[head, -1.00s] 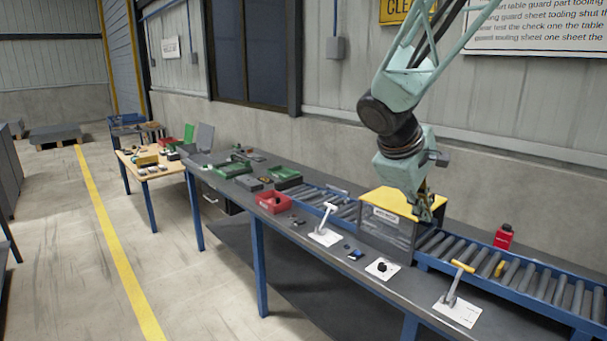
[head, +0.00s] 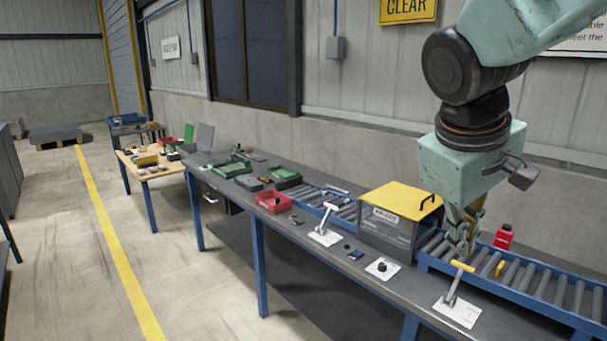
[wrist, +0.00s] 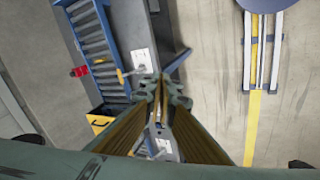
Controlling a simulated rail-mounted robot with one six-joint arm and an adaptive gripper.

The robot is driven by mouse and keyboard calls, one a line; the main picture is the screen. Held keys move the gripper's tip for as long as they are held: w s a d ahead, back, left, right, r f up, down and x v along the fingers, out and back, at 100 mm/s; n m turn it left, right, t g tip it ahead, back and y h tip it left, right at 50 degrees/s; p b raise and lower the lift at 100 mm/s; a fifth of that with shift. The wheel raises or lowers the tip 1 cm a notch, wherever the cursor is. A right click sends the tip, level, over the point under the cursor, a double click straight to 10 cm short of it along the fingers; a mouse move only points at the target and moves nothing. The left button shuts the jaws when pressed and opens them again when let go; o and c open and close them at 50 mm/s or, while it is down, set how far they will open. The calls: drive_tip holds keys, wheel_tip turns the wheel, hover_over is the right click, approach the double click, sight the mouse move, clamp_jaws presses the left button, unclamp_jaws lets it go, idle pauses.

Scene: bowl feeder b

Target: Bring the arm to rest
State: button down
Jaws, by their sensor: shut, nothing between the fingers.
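My gripper (head: 462,236) hangs at the end of my pale green arm on the right of the head view, in front of the roller conveyor as seen there. Its fingers are together and hold nothing. In the wrist view the gripper (wrist: 163,85) points down, its closed fingertips over the bench edge far below. A yellow-topped box (head: 403,203) with a handle stands on the conveyor line, to the left of the gripper in the head view.
A roller conveyor (head: 558,287) runs along the bench. A red bottle-like item (head: 503,236) stands beside it. A yellow-handled lever (head: 455,285) and a white-handled lever (head: 327,222) stand on the bench front. A red bin (head: 273,202) lies further left. The floor aisle is clear.

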drive_tip(key=s+a+m+y, duration=0.1)
drive_tip(key=s+a+m, duration=0.1)
drive_tip(key=s, duration=0.9)
drive_tip(key=s+a+f+m+y, duration=0.1)
drive_tip(key=s+a, duration=0.4)
drive_tip(key=s, duration=0.6)
drive_tip(key=shift+s+a+f+m+y, duration=0.2)
drive_tip(key=shift+f+m+y, duration=0.1)
drive_tip(key=shift+m+y, duration=0.5)
idle(3.2)
